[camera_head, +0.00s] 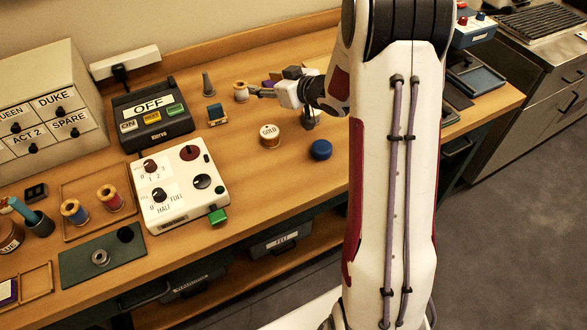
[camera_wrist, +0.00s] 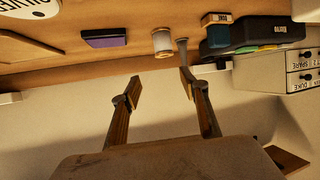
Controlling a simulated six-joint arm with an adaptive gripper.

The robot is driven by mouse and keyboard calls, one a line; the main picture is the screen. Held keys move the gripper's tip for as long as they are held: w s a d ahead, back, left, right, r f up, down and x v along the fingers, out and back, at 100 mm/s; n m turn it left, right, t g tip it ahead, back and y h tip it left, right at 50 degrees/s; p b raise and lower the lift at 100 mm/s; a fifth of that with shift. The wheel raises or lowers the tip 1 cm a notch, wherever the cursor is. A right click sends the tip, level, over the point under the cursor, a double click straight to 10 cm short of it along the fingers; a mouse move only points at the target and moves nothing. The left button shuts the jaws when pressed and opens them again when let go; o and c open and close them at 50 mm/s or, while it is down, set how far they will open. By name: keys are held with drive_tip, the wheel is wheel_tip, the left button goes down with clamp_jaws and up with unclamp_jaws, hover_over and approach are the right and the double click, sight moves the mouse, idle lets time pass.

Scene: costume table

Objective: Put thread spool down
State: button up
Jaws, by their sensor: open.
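A thread spool (camera_head: 241,91) with pale thread and wooden ends stands on the wooden table near the back edge. It also shows in the wrist view (camera_wrist: 162,43), just beyond my fingertips. My gripper (camera_head: 258,91) is to the right of the spool in the head view. In the wrist view my gripper (camera_wrist: 160,86) is open, with nothing between its two fingers. A clear gap shows there between the fingertips and the spool. Two more spools, one blue (camera_head: 75,212) and one red (camera_head: 110,198), stand in a shallow wooden tray (camera_head: 68,191) at the left.
A dark cone (camera_head: 208,84) and a small blue block (camera_head: 216,115) stand left of the spool. A purple block (camera_wrist: 104,38) lies beside the spool.

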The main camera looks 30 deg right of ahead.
drive_tip(key=s+r+m+g+h, duration=0.25)
drive_tip(key=s+r+h, duration=0.35)
drive_tip(key=s+r, duration=0.7)
drive_tip(key=s+a+g+y, duration=0.1)
drive_tip(key=s+a, duration=0.3)
drive_tip(key=s, duration=0.5)
drive_tip(key=s+a+f+g+y, duration=0.1)
drive_tip(key=s+a, duration=0.3)
drive_tip(key=s, duration=0.5)
drive_tip(key=s+a+g, duration=0.2)
drive_tip(key=s+a, duration=0.3)
drive_tip(key=s, duration=0.5)
drive_tip(key=shift+f+m+g+y, duration=0.2)
drive_tip(key=shift+m+g+y, duration=0.15)
drive_tip(key=shift+m+y, duration=0.1)
